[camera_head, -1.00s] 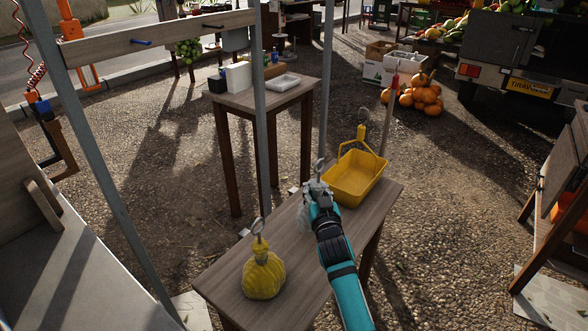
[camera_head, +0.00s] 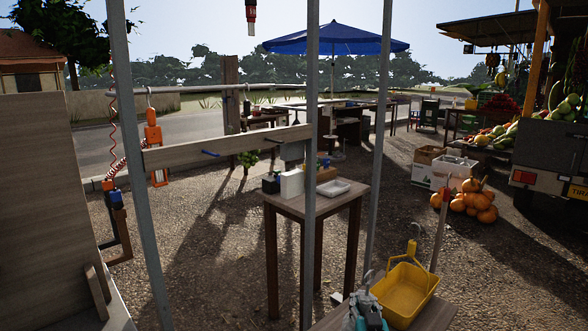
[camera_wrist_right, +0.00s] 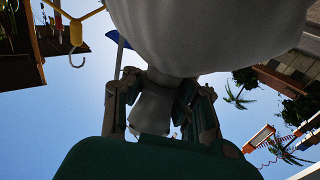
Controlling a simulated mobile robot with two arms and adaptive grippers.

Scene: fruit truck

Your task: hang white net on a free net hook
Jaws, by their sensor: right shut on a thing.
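In the right wrist view the white net (camera_wrist_right: 215,30) is a large pale rounded bulk that fills the upper part. My right gripper (camera_wrist_right: 162,95) is shut on its narrow neck. In the head view my right gripper (camera_head: 366,308) shows at the bottom edge, over the small table, with a metal loop (camera_head: 368,278) rising above it. The net's bulk is hardly visible there. A wooden rail (camera_head: 228,146) runs between grey posts. A bare blue hook (camera_head: 210,153) sticks out of it, and a dark hook shows farther right near a post. My left gripper is not in view.
A yellow basket (camera_head: 406,290) stands on the small table (camera_head: 436,318), right of my gripper. A grey post (camera_head: 311,200) stands between my gripper and the rail's left part. A side table (camera_head: 290,205) with small items stands behind. Pumpkins (camera_head: 474,200) lie at right.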

